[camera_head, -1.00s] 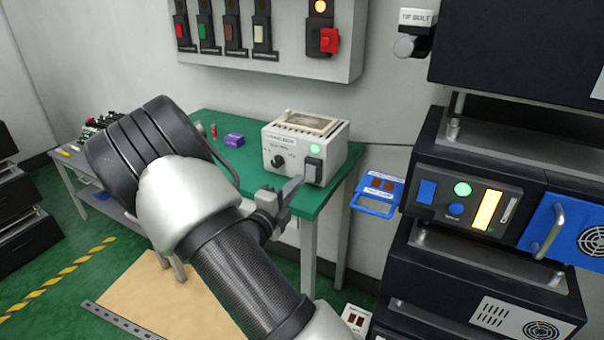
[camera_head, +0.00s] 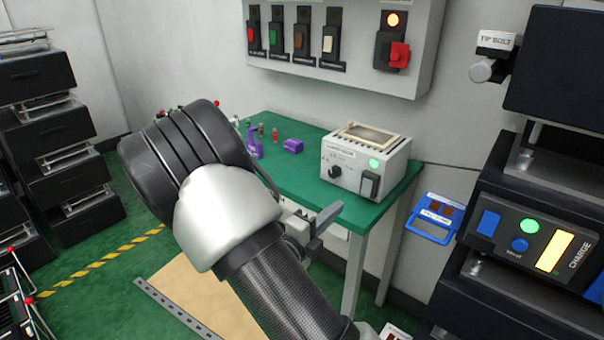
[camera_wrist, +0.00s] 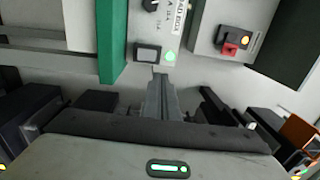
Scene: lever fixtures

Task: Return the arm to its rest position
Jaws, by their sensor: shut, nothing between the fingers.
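My gripper (camera_head: 326,219) is in front of the green table in the head view, with its fingers shut and nothing held. In the wrist view the closed fingers (camera_wrist: 160,95) point toward the grey control box. The grey control box (camera_head: 345,172) stands on the green table (camera_head: 270,128) with a lit green lamp, a dark knob and a dark rocker switch. In the head view the fingertips are apart from the box, to its lower left. My forearm covers part of the table's left side.
A wall panel (camera_head: 430,60) with several coloured switches and a red lever hangs above the table. A dark machine rack (camera_head: 520,215) stands at right. A blue-handled holder (camera_head: 435,217) is on the wall. Drawer stacks (camera_head: 45,130) stand at left. The green floor between is mostly clear.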

